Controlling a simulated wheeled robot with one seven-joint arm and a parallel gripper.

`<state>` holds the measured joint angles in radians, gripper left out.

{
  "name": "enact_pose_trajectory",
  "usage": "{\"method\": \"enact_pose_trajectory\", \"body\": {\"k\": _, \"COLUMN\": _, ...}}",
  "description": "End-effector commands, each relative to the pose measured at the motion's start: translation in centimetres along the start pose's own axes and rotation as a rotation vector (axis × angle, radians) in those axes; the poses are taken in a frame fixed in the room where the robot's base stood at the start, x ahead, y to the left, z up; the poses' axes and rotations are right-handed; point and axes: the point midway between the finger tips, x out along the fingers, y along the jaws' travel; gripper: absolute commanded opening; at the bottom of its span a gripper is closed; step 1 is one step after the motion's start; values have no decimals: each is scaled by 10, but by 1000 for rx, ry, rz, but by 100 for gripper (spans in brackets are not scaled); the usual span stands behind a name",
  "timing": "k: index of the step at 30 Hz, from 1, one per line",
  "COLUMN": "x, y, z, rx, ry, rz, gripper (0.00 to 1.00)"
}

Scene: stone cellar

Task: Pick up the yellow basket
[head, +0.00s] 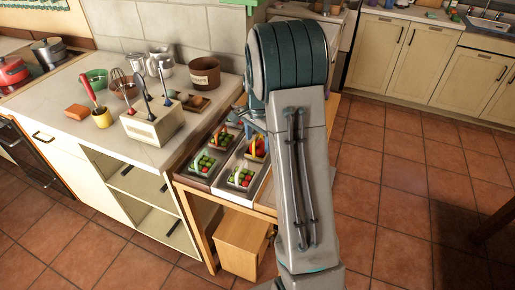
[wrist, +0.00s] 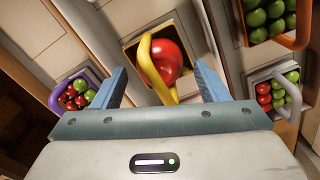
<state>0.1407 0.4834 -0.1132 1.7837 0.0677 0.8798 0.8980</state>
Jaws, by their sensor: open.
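The yellow basket (wrist: 146,66) holds a large red item and sits in the upper middle of the wrist view, its yellow handle arching towards me. My gripper (wrist: 161,70) is open, with one blue finger on each side of the handle. Nothing is clamped; I cannot tell whether a finger touches the basket. In the head view the yellow basket (head: 249,147) shows beside my arm, on the low surface with the other baskets. My arm hides part of it and most of my gripper there.
A purple basket (wrist: 56,100), an orange basket (wrist: 297,42) and a grey-handled basket (wrist: 291,96) surround it, holding red or green round items. In the head view, a higher counter (head: 150,153) with a utensil block stands left. Open tiled floor (head: 390,200) lies right.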

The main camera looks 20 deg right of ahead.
Motion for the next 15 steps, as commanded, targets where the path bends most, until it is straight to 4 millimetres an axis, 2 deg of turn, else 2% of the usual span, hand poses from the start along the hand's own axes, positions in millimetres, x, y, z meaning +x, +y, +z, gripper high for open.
{"method": "enact_pose_trajectory", "body": {"k": 4, "x": 12, "y": -1, "z": 1, "rx": -1, "ry": 0, "rz": -1, "gripper": 67}}
{"method": "enact_pose_trajectory", "body": {"k": 10, "x": 12, "y": -1, "z": 0, "rx": -1, "ry": 1, "rz": -2, "gripper": 67}}
{"method": "enact_pose_trajectory", "body": {"k": 11, "x": 12, "y": -1, "z": 0, "rx": -1, "ry": 1, "rz": -2, "gripper": 65}}
{"method": "enact_pose_trajectory", "body": {"k": 15, "x": 12, "y": -1, "z": 0, "rx": 0, "ry": 1, "rz": -2, "gripper": 26}}
